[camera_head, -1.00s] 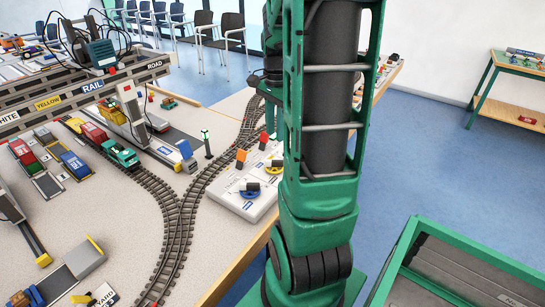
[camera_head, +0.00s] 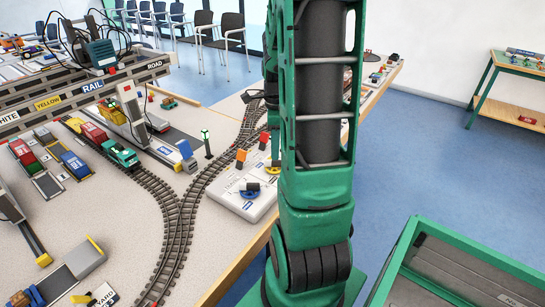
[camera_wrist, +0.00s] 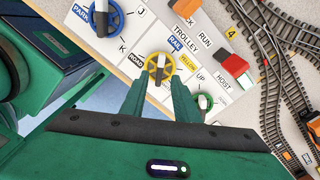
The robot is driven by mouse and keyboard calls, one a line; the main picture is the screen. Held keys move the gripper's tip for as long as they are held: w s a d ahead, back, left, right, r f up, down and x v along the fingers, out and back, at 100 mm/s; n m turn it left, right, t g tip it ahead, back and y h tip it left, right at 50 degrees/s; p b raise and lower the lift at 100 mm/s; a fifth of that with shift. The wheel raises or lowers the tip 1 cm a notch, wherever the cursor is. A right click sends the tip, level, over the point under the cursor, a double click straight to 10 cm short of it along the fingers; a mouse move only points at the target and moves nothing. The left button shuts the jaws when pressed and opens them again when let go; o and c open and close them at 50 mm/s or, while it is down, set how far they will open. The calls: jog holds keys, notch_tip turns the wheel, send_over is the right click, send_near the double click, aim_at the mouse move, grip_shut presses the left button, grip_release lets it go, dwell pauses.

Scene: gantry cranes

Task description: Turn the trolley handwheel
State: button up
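The trolley handwheel is a yellow wheel (camera_wrist: 160,68) with a white-and-dark grip across it, on a white control panel (camera_wrist: 140,50). Labels ROAD, RAIL and YELLOW stand around it, and TROLLEY is printed nearby. My gripper (camera_wrist: 158,84) is open, its two green fingers apart and pointing at the yellow wheel, which shows between and beyond their tips. I cannot tell whether they touch it. In the head view, the panel (camera_head: 233,196) and part of the yellow wheel (camera_head: 272,168) show left of my arm, which hides the gripper.
A blue wheel (camera_wrist: 103,18) and a green wheel (camera_wrist: 204,102) flank the yellow one. A red lever (camera_wrist: 234,64) stands on the panel. Rail tracks (camera_head: 178,225), a toy train (camera_head: 120,153) and gantry beams (camera_head: 85,88) fill the table to the left.

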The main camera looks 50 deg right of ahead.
aim_at(274, 165)
jog(key=shift+f, duration=2.05)
grip_shut()
jog(key=shift+n, duration=0.3)
jog(key=n, duration=0.6)
jog(key=shift+w+d+r, duration=0.1)
jog(key=shift+w+d, duration=0.05)
jog(key=n, duration=0.7)
jog(key=shift+w, duration=0.15)
jog(key=shift+n, duration=0.3)
